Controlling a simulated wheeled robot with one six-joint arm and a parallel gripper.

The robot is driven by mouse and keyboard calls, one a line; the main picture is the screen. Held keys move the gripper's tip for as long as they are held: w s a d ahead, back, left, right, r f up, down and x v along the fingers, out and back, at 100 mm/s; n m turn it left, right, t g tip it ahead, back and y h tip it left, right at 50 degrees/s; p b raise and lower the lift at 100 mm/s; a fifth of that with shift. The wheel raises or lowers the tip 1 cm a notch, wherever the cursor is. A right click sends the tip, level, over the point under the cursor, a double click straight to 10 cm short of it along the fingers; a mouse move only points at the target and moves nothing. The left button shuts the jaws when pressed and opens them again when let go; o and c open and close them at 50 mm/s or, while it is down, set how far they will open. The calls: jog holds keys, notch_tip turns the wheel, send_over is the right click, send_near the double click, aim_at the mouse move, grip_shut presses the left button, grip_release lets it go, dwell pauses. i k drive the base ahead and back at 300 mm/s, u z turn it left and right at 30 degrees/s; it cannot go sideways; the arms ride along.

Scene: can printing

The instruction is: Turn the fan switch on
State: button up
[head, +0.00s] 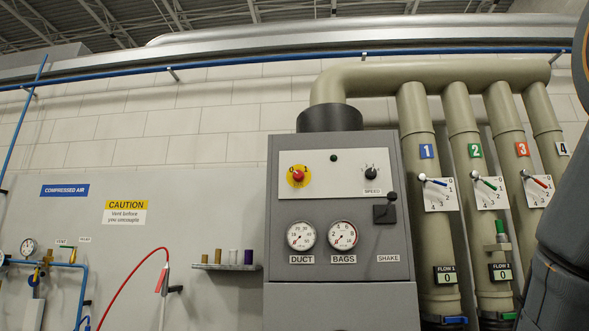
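The likely fan switch is a red rotary knob (299,175) on a round yellow plate, marked 0 at its upper left and 1 at its upper right. It sits on the upper left of the light panel of a grey cabinet (275,240). I cannot tell clearly which mark the knob points to. A small dark lamp (334,158) beside it looks unlit. My gripper is not in view; only dark parts of my arm show at the right edge, well right of the switch.
The panel also has a black SPEED knob (370,172), a SHAKE lever (385,213), and DUCT (301,236) and BAGS (343,235) gauges. Beige pipes with numbered levers stand to the right. A small shelf (228,267) and red hose (130,282) are left. Nothing blocks the panel's front.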

aim_at(298, 175)
jog(key=k, duration=1)
jog(key=u, duration=0.65)
jog(key=i, duration=0.65)
jog(key=u, duration=0.7)
jog(key=i, duration=0.75)
jog(key=z, duration=0.65)
jog(key=i, duration=0.7)
jog(key=z, duration=0.7)
